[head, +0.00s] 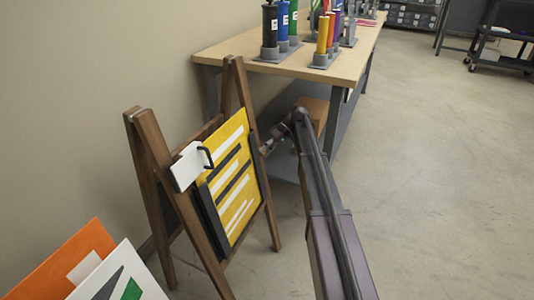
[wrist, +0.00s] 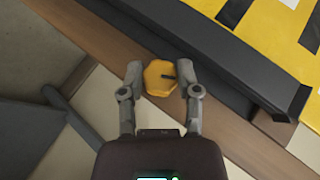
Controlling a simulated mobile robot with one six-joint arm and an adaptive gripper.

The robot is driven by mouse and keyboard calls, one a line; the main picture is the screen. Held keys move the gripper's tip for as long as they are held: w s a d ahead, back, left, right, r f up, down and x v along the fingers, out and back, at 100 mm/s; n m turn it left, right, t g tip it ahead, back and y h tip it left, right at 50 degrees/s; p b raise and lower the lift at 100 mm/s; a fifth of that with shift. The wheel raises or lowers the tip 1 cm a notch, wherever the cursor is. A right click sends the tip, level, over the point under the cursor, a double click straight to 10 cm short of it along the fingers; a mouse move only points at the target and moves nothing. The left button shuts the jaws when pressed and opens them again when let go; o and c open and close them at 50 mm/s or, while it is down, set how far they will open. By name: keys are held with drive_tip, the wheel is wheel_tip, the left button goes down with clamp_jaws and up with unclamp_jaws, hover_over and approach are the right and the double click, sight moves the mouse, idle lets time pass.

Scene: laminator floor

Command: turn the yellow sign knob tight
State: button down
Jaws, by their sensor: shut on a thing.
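The yellow sign knob (wrist: 160,77) sits on the wooden side rail of the sign stand, beside the dark frame edge, in the wrist view. It has a dark mark on its face. My gripper (wrist: 161,80) has one finger on each side of the knob and is shut on it. The sign stand (head: 157,160) is a wooden A-frame in the head view, holding a yellow sign panel (head: 232,175) with white and black bars.
A workbench (head: 225,52) with several coloured rolls on stands is behind the sign stand. Orange and white boards (head: 68,258) lean at the lower left. A white clip with a black handle (head: 187,168) is at the panel's left edge.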

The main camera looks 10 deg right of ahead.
drive_tip(key=shift+a, duration=0.15)
drive_tip(key=c, duration=0.6)
unclamp_jaws()
drive_tip(key=s+f+m+t+h, duration=0.1)
drive_tip(key=s+f+m+h, duration=0.1)
drive_tip(key=s, duration=0.7)
drive_tip(key=s+f+m+t+h, duration=0.1)
drive_tip(key=s+f+m+h, duration=0.1)
drive_tip(key=s, duration=0.8)
drive_tip(key=s+f+m+t+h, duration=0.1)
drive_tip(key=s+f+m+h, duration=0.2)
drive_tip(key=s+h, duration=0.3)
drive_tip(key=shift+s+d+f+t, duration=0.1)
drive_tip(key=shift+s+f+t, duration=0.05)
drive_tip(key=shift+s, duration=0.95)
drive_tip(key=shift+s+d+f+t, duration=0.1)
drive_tip(key=shift+s+t, duration=0.05)
drive_tip(key=shift+s, duration=0.95)
